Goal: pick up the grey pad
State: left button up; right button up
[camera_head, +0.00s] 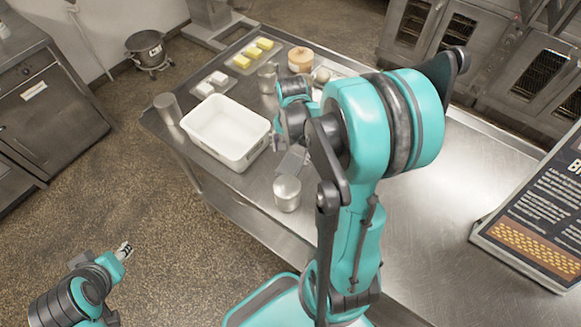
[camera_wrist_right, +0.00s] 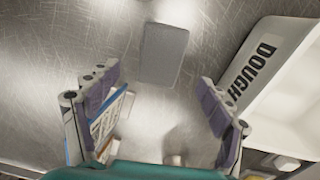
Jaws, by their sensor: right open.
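The grey pad (camera_wrist_right: 163,53) lies flat on the steel table in the right wrist view, just ahead of my right gripper (camera_wrist_right: 158,86) and roughly in line with the gap between its fingers. The fingers are spread, with purple inner faces, and nothing is held between them. In the head view a grey patch that looks like the pad (camera_head: 292,161) shows beside my right wrist, partly covered by the arm. My left gripper (camera_head: 125,250) is low at the left over the floor, away from the table; its fingers are too small to judge.
A white dough bin (camera_head: 228,130) stands close by, left of the right gripper in the head view. A metal canister (camera_head: 287,194) stands in front of the pad. Yellow blocks (camera_head: 253,52) and white blocks (camera_head: 212,83) sit farther back. A dark sign (camera_head: 540,205) lies right.

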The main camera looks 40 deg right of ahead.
aim_at(290, 164)
notch_tip(290, 164, down, 6)
jog(key=shift+a+r+b, duration=0.15)
jog(key=shift+b, duration=0.6)
jog(key=shift+c, duration=0.3)
jog(key=c, duration=1)
